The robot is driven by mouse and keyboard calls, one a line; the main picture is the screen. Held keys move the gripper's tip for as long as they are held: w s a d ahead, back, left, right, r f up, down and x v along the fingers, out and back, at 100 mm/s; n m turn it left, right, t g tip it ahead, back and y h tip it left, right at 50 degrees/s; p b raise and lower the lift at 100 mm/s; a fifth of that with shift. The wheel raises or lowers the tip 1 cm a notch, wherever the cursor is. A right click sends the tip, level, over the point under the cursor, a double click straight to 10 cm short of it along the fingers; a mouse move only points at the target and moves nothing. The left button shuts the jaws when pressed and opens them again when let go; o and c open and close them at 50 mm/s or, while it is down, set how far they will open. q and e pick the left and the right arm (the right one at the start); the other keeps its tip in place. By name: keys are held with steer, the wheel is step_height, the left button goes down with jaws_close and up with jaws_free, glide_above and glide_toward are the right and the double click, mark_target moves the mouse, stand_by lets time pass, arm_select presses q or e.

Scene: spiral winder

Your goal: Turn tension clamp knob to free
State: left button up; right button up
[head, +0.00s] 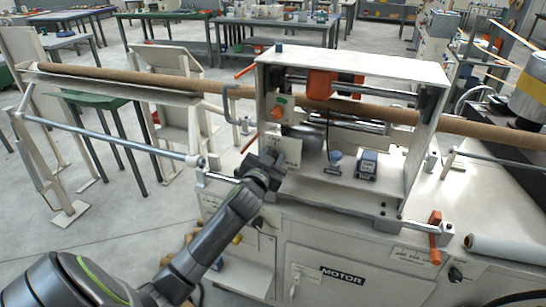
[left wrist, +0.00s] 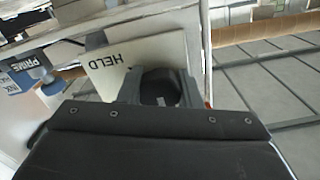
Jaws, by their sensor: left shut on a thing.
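My left gripper (head: 268,160) is at the front left of the winder frame, against a pale label plate (head: 288,150). The plate shows in the left wrist view (left wrist: 110,62) with the word HELD readable. My left gripper also shows in the left wrist view (left wrist: 160,90), its dark fingers shut around a dark knob (left wrist: 160,87) beside the plate. In the head view my gripper hides the knob. My right gripper is not in view.
A long brown tube (head: 450,125) runs across through the winder frame (head: 425,160). An orange block (head: 320,84) sits on the upper rail. An orange handle (head: 435,237) is at the right.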

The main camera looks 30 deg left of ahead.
arm_select(q)
steer(key=shift+f, duration=0.15)
steer(key=o, duration=1)
steer(key=shift+s, duration=0.1)
steer(key=b+v, duration=0.2)
steer(key=v, duration=1.5)
steer(key=shift+s+d, duration=0.1)
